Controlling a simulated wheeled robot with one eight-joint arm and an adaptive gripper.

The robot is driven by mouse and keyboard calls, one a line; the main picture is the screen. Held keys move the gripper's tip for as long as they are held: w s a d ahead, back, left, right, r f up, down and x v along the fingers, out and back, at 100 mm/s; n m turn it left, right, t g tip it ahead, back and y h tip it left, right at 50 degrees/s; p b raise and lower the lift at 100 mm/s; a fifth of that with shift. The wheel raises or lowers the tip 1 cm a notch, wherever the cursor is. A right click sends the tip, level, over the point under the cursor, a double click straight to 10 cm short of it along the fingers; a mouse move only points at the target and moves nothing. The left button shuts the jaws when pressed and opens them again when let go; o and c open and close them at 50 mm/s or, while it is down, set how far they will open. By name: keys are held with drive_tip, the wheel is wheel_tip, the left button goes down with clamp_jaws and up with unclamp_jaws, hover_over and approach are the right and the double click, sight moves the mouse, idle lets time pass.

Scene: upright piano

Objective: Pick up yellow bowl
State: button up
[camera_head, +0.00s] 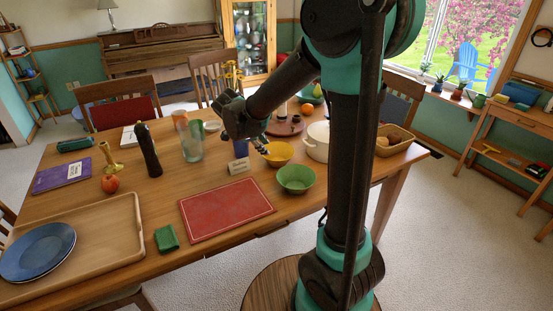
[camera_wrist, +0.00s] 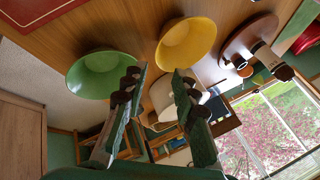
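The yellow bowl (camera_head: 281,156) stands upright on the wooden table, between a blue cup and a white pot. My gripper (camera_head: 264,149) is at the bowl's left side, at about rim height or a little above. In the wrist view my gripper (camera_wrist: 156,76) has its two fingers spread apart with nothing between them. The yellow bowl (camera_wrist: 187,45) shows beyond the fingertips, slightly right of centre. I cannot tell whether a finger touches the bowl.
A green bowl (camera_head: 295,179) stands in front of the yellow bowl, and shows left in the wrist view (camera_wrist: 100,75). The white pot (camera_head: 317,145) is close on the right. The blue cup (camera_head: 241,148) and a small white card (camera_head: 239,166) are left. A red board (camera_head: 226,208) lies nearer.

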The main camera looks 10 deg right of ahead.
sight(279, 162)
drive_tip(key=x, duration=1.6)
drive_tip(key=shift+w+a, duration=0.1)
clamp_jaws()
